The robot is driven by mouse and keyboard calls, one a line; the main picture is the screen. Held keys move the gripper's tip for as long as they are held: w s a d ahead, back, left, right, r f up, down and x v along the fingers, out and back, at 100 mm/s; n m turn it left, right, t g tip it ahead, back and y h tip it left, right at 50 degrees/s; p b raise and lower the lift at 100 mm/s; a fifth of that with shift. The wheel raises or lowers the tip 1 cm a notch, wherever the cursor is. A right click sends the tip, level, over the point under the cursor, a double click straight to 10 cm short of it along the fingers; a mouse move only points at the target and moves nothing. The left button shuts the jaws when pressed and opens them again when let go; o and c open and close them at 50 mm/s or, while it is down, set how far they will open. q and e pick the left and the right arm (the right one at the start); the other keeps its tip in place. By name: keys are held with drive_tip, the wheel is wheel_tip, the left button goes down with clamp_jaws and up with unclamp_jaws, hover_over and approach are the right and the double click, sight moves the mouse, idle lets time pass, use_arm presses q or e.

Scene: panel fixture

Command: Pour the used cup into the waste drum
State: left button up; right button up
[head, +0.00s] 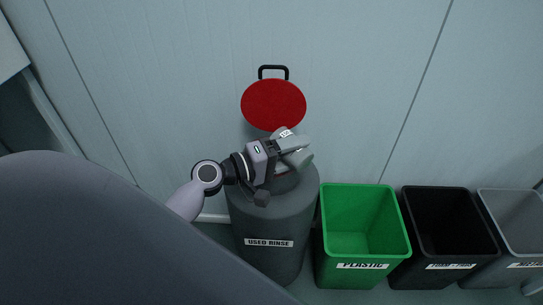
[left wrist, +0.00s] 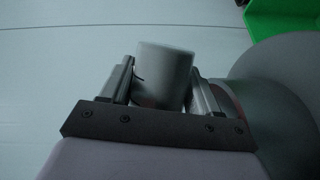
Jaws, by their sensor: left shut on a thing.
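The grey waste drum (head: 270,222), labelled USED RINSE, stands against the wall. Its red lid (head: 273,104) with a black handle is raised open behind the opening. My left gripper (head: 293,144) is over the drum's opening and shut on a pale grey cup (head: 299,158). The cup looks tipped over in the head view, but its mouth and contents are hidden. In the left wrist view the cup (left wrist: 165,72) sits between the two fingers, and the drum (left wrist: 270,85) shows at right. My right gripper is not in view.
A green bin (head: 363,235) labelled PLASTIC stands right beside the drum. A black bin (head: 447,235) and a grey bin (head: 512,225) continue the row to the right. The pale panel wall (head: 180,70) is close behind the drum.

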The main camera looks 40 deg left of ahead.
use_arm(q)
drive_tip(key=shift+a+r+n, duration=0.15)
drive_tip(key=shift+r+n, duration=0.2)
drive_tip(key=shift+n, duration=0.25)
idle(0.8)
